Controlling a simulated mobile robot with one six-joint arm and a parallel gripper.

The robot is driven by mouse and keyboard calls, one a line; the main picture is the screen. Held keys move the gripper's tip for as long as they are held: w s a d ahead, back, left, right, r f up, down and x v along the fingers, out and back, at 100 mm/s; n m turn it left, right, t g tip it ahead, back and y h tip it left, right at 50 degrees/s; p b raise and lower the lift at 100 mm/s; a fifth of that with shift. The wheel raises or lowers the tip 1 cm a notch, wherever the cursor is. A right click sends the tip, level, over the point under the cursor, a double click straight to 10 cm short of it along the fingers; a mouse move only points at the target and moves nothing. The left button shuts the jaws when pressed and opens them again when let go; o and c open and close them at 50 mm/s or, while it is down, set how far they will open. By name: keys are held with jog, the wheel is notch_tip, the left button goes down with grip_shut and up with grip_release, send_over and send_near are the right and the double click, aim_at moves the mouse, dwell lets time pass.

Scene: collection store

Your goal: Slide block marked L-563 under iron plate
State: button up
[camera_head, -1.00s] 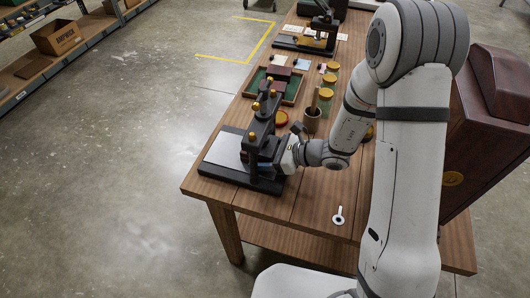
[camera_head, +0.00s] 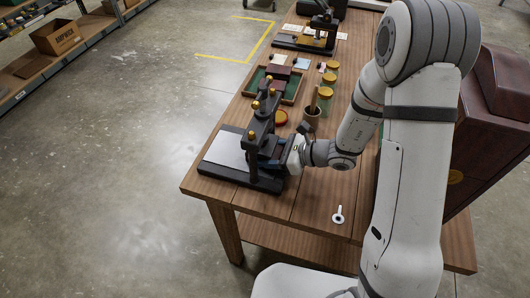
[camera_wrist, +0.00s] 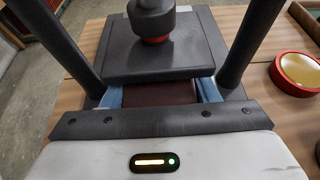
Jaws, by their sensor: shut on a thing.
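The iron plate (camera_wrist: 158,58) is a dark slab under the screw of the black press (camera_head: 262,120), between its two posts. It fills the upper middle of the wrist view. My gripper (camera_wrist: 161,93) has its two blue fingers on either side of a dark red block (camera_wrist: 160,94) and is shut on it. The block lies at the near edge of the plate, and its far part is hidden beneath it. No marking on it can be read. In the head view my gripper (camera_head: 272,155) is at the press's right side, and the block is hidden there.
The press stands near the front left corner of the wooden table (camera_head: 300,205), with a pale sheet (camera_head: 226,149) on its base. A red-rimmed round dish (camera_wrist: 297,71) is close on the right. A green-lined tray (camera_head: 291,91), jars and a cup (camera_head: 311,120) stand farther back.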

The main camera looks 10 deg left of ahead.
jog(key=o, duration=1.1)
jog(key=shift+o, duration=0.2)
jog(key=shift+d, duration=0.1)
jog(key=v, duration=0.7)
jog(key=shift+d+r, duration=0.15)
jog(key=shift+d, duration=0.25)
